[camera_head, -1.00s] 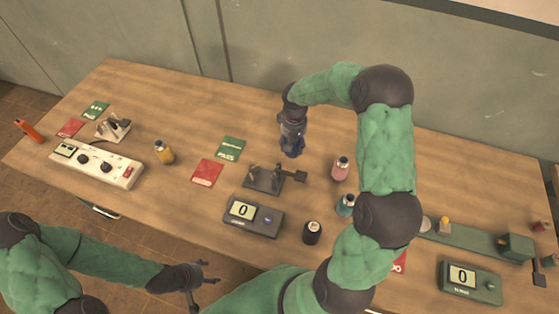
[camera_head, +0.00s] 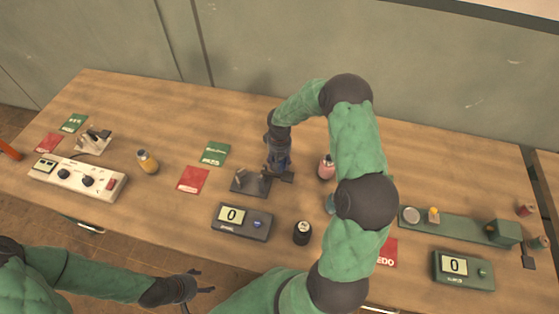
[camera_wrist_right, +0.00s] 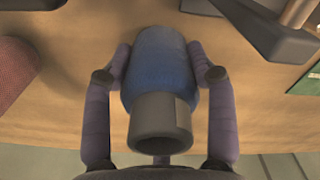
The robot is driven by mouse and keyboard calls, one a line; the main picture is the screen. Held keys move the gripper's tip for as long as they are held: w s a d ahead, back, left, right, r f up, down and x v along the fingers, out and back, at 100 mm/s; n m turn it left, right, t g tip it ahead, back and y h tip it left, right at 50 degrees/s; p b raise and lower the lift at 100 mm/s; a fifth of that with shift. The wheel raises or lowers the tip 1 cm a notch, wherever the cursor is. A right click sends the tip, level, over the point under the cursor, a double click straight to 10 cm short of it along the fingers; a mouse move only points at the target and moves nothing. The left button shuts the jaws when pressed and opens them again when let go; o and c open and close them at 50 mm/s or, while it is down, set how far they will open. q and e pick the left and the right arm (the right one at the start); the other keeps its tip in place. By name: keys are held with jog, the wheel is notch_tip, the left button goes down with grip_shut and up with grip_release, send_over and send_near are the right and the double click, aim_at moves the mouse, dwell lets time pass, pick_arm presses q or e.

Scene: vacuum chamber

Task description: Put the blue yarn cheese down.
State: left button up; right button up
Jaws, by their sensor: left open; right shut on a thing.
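The blue yarn cheese (camera_wrist_right: 160,75), a blue cylinder with a grey tube end, sits between the two fingers of my right gripper (camera_wrist_right: 158,75) in the right wrist view. In the head view my right gripper (camera_head: 278,160) points down over the table behind the dark metal stand, and the blue cheese is mostly hidden there. The right gripper is shut on it. I cannot tell whether its lower end touches the wood. My left gripper (camera_head: 203,283) is open and empty, off the table's front edge at lower left.
A dark metal stand (camera_head: 248,183) is close to the right gripper, with a pink yarn cheese (camera_head: 326,167) to its right. A counter box (camera_head: 242,222) and a black cheese (camera_head: 302,232) are nearer the front. Bare wood (camera_head: 225,110) lies behind.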

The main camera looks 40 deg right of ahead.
jog(key=shift+f, duration=0.1)
jog(key=o, duration=1.2)
